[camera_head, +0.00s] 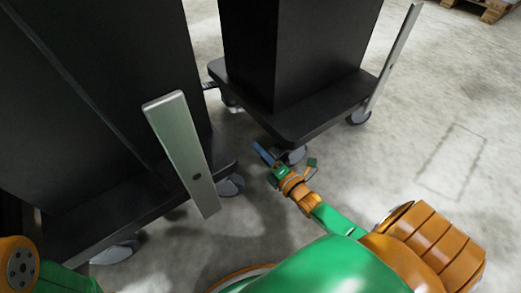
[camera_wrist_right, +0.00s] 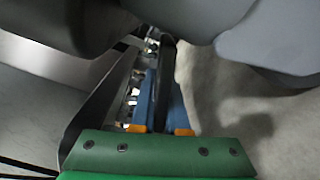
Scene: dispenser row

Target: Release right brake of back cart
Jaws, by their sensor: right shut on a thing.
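The farther black cart (camera_head: 315,112), taken as the back cart, stands at the top middle of the head view on grey casters. Its near caster (camera_head: 296,156) is beside my right gripper (camera_head: 263,153). In the right wrist view, the blue fingers of my right gripper (camera_wrist_right: 160,98) are closed around a narrow dark piece (camera_wrist_right: 168,58), apparently the brake lever of this caster. Grey rounded caster parts (camera_wrist_right: 275,35) fill the upper right of that view. The lever's far end and its joint to the wheel are hard to make out. My left gripper is outside the picture.
A nearer black cart (camera_head: 75,225) stands at the left, with casters (camera_head: 231,185) and an upright grey metal plate (camera_head: 183,147) at its corner. Another plate (camera_head: 393,55) rises at the farther cart's right. Open concrete floor lies to the right; a pallet (camera_head: 487,8) is far back.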

